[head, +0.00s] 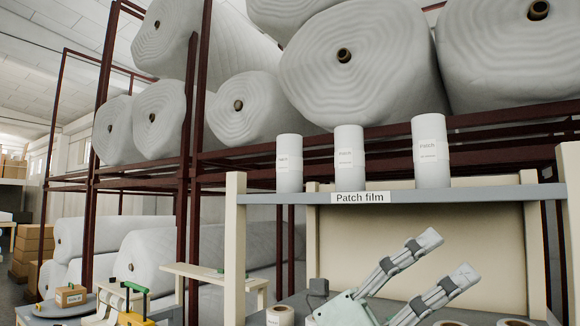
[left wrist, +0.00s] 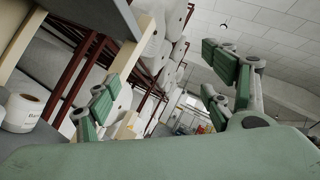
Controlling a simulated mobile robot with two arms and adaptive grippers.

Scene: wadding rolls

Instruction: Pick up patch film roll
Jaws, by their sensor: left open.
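Three upright white patch film rolls stand on the grey shelf board: a left one (head: 289,163), a middle one (head: 349,158) and a right one (head: 430,151). The board's edge carries a "Patch film" label (head: 360,197). My left gripper (head: 445,258) is open and empty, below the board and in front of the beige back panel. Its fingers point up and to the right, apart from the rolls. In the left wrist view the two green-padded fingers (left wrist: 163,84) are spread with nothing between them. My right gripper is not in view.
Low rolls show at the bottom: one (head: 280,316) left of my gripper, another (head: 515,322) at right. A labelled roll (left wrist: 22,112) stands at left in the wrist view. A cream post (head: 235,245) bounds the shelf. Large wadding rolls (head: 350,65) fill the rack behind.

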